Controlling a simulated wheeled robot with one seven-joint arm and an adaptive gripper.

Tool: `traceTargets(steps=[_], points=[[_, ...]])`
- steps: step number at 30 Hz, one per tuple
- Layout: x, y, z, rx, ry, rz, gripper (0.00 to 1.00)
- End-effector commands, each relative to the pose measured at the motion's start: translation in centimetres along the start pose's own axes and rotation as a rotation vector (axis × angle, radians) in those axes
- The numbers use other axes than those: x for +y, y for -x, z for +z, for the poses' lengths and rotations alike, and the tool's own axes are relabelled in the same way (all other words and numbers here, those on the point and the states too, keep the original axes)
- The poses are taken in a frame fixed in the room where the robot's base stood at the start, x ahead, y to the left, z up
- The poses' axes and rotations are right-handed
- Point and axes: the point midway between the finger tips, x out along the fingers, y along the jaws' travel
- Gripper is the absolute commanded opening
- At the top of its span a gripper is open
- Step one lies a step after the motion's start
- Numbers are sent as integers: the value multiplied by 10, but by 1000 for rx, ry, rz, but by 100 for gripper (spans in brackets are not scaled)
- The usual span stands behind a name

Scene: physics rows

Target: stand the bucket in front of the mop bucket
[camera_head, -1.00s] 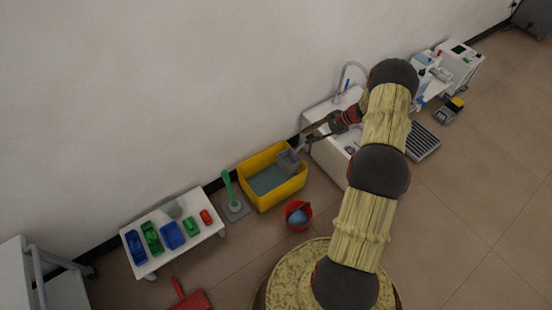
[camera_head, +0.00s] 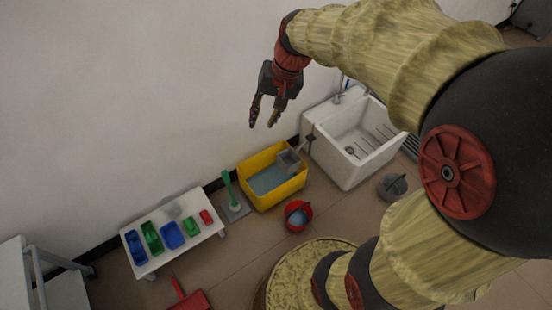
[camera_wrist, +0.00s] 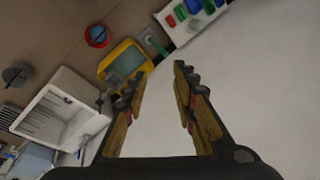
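The yellow mop bucket (camera_head: 284,195) stands on the floor by the wall, with a grey wringer (camera_head: 288,160) at its right end and bluish water inside. It also shows in the wrist view (camera_wrist: 107,67). A small red bucket (camera_head: 306,222) with blue inside stands on the floor just in front of it, and shows in the wrist view (camera_wrist: 97,36). A dark grey bucket (camera_head: 392,188) stands on the floor right of the sink, also in the wrist view (camera_wrist: 17,75). My gripper (camera_head: 262,126) is open and empty, raised above the mop bucket; its spread fingers show in the wrist view (camera_wrist: 160,75).
A white sink (camera_head: 345,170) stands right of the mop bucket. A green-handled brush (camera_head: 229,190) stands to its left, beside a low white table (camera_head: 158,262) with blue, green and red bins. A red dustpan (camera_head: 190,299) lies in front. Floor between red and grey buckets is clear.

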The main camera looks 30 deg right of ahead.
Motion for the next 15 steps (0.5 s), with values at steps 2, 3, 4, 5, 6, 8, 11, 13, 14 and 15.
traceTargets(steps=[2, 3, 4, 5, 6, 8, 11, 13, 14, 15], points=[[-8, 18, 30, 43, 95, 21, 28], [-8, 26, 43, 63, 139, 33, 28], [-9, 30, 52, 78, 171, 41, 28], [-9, 35, 62, 93, 204, 49, 28], [-8, 41, 75, 114, 247, 60, 28], [-7, 49, 94, 146, 311, 75, 28], [-1, 59, 121, 198, 410, 98, 28], [4, 63, 136, 231, 468, 111, 28], [5, 65, 141, 245, 489, 116, 28], [8, 66, 148, 260, 515, 121, 28]])
